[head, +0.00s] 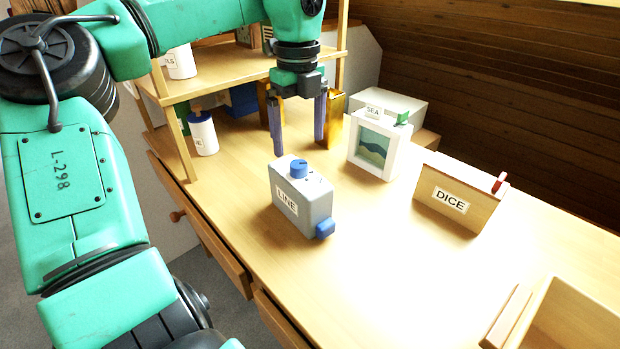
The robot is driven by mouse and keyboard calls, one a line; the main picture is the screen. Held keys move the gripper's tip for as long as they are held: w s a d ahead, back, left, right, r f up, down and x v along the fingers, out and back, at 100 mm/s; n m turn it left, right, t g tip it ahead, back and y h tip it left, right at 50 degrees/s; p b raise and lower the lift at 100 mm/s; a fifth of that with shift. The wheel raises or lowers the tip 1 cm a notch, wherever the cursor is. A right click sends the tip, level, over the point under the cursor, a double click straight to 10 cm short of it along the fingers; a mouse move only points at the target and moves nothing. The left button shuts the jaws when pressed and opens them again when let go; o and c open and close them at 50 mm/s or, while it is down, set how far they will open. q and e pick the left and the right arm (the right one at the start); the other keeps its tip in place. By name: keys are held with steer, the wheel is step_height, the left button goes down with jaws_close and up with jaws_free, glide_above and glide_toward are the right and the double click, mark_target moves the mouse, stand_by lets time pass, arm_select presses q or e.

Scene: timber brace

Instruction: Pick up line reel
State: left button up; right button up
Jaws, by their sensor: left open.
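The line reel (302,197) is a grey box with a white LINE label on its front face. It has a blue knob on top and a blue part at its lower right. It stands upright on the wooden table. My left gripper (299,150) points down with its two blue-grey fingers apart. It is empty and appears above and behind the reel in the head view, with the left fingertip close to the reel's blue knob in the picture. Whether it touches the reel I cannot tell. My right gripper is not in view.
A white framed SEA picture (361,158) stands right of my gripper. A wooden DICE box (460,193) is further right. An open wooden box (567,318) is at the lower right. A wooden shelf (215,75) with white containers stands behind left. The table centre front is clear.

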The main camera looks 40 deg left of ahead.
mark_target(300, 183)
arm_select(q)
steer(key=f, duration=1.1)
steer(key=shift+s+f+b, duration=0.2)
steer(key=shift+f+b, duration=0.1)
steer(key=shift+w+a+f, duration=0.1)
steer(key=shift+f, duration=0.25)
steer(key=shift+r, duration=0.1)
steer(key=c, duration=1.4)
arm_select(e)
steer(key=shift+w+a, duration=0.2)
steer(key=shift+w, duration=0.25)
arm_select(q)
steer(key=shift+r, duration=0.1)
